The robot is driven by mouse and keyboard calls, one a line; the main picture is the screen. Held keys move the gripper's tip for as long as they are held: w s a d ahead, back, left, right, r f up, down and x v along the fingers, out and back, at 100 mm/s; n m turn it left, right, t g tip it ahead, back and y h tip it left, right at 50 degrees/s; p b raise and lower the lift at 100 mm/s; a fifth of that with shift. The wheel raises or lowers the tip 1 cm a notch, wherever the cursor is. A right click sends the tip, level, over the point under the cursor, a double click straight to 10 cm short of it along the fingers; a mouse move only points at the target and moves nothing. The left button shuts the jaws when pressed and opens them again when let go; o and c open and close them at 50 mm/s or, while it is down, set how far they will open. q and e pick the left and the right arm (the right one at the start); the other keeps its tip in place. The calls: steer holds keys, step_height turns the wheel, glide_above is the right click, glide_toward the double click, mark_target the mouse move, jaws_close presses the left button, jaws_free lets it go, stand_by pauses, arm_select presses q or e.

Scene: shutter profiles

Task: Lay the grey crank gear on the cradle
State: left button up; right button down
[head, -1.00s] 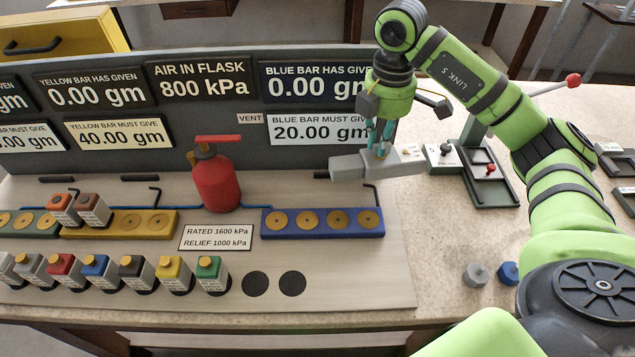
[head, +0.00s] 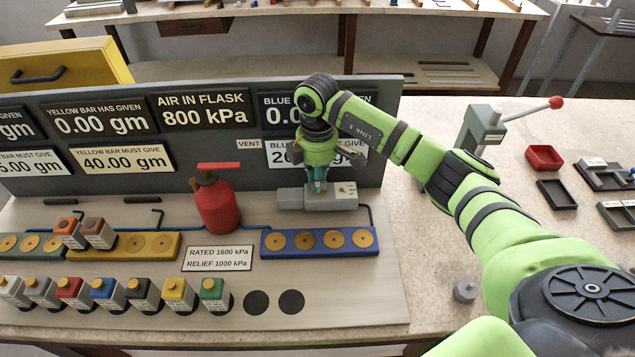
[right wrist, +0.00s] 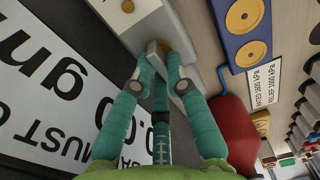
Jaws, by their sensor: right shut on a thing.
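In the right wrist view the fingers (right wrist: 160,58) close on a small grey part with a tan top, beside a pale body with a dark dot (right wrist: 128,6). I cannot make out which thing is the cradle. My left gripper is not in view.
The blue bar (head: 321,253) with brass discs lies just in front. A red flask (head: 217,205) stands to the left. Several capped blocks (head: 110,294) line the board's front. A red-handled press (head: 482,129), trays (head: 557,195) and a grey knob (head: 465,291) are at the right.

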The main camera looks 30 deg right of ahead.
mark_target(317, 197)
step_height(317, 197, down, 2)
steer(key=shift+f+p, duration=0.15)
steer(key=shift+p, duration=0.25)
steer(key=shift+f, duration=0.25)
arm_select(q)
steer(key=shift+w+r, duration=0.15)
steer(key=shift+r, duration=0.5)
arm_select(e)
steer(key=shift+f, duration=0.2)
steer(key=c, duration=1.2)
jaws_free()
steer(key=shift+r, duration=0.1)
